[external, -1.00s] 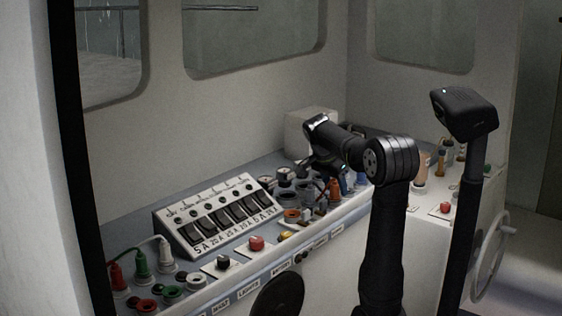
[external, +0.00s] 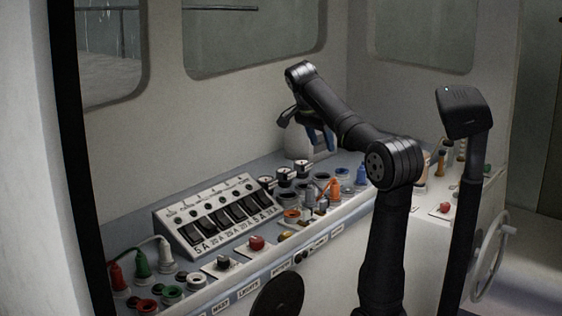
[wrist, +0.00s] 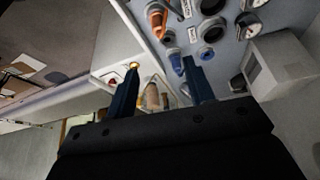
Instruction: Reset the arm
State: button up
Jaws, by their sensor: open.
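My gripper (external: 318,138) is raised above the back of the console, in front of a white box, with its blue fingers pointing down. In the wrist view my gripper (wrist: 160,85) shows two blue fingers spread apart with nothing held between them. The fingers are clear of the plugs and sockets on the console (external: 225,268) below.
A switch panel (external: 218,216) stands on the console. An orange plug (external: 335,188) and other plugs and sockets are to its right. A white box (external: 297,146) is at the back. Red, green and white plugs (external: 140,262) sit at the left. Free air lies above the console.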

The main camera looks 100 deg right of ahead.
aim_at(336, 185)
jog(key=x, duration=1.7)
jog(key=shift+s+f, duration=0.1)
jog(key=shift+d+r, duration=0.1)
jog(key=shift+r, duration=0.25)
jog(key=r, duration=0.4)
jog(key=a+r, duration=0.1)
jog(key=r, duration=0.1)
jog(key=shift+a+r, duration=0.1)
jog(key=shift+r, duration=0.3)
jog(key=shift+w+a+r+n, duration=0.15)
jog(key=shift+a+n, duration=0.15)
jog(key=shift+a, duration=0.05)
jog(key=shift+w+a+r+n, duration=0.15)
jog(key=shift+a+n, duration=0.15)
